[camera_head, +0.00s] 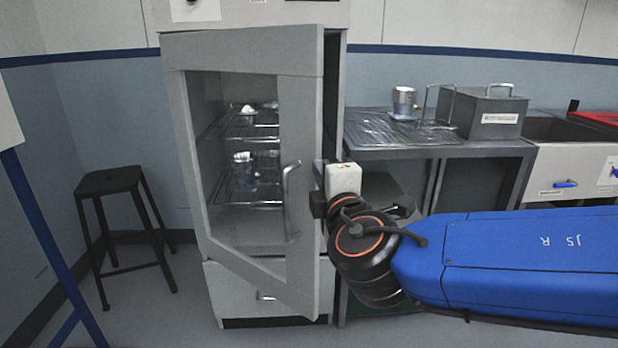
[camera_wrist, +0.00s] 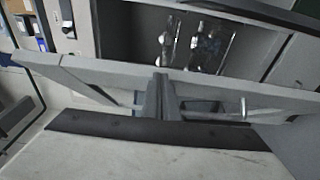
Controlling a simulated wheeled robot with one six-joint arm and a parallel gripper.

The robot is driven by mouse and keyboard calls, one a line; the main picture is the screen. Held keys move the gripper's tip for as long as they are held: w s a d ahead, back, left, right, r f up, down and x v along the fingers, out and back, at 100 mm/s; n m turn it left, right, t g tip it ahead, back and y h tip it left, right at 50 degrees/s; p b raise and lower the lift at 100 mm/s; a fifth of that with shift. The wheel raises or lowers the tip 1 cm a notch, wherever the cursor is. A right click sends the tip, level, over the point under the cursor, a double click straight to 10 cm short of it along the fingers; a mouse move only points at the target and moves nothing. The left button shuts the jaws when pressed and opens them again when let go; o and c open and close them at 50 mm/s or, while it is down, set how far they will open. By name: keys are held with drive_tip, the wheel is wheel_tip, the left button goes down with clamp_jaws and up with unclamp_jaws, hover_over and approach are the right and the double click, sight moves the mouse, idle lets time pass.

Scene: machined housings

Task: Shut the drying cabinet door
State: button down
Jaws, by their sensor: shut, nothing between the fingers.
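The drying cabinet (camera_head: 334,120) stands at the centre of the head view, a tall grey unit with wire shelves inside. Its door (camera_head: 300,120), a grey frame with a glass pane, stands ajar, its right edge swung out from the body. A bar handle (camera_head: 290,195) is on the door's front near that edge. My gripper (camera_head: 319,188) is shut and empty at the door's right edge, right of the handle. In the wrist view the closed fingers (camera_wrist: 160,97) overlap the pale door frame (camera_wrist: 90,72), with the handle (camera_wrist: 215,108) to their right. I cannot tell whether they touch the door.
Glassware (camera_head: 243,158) stands on the shelves behind the pane. A black stool (camera_head: 110,182) is left of the cabinet. To the right, a bench (camera_head: 450,148) holds a metal pot (camera_head: 403,100) and a grey lidded box (camera_head: 490,112). Floor between stool and cabinet is clear.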

drive_tip(key=w+d, duration=0.6)
drive_tip(key=w, duration=0.2)
drive_tip(key=shift+w, duration=0.15)
drive_tip(key=shift+d, duration=0.1)
idle(0.7)
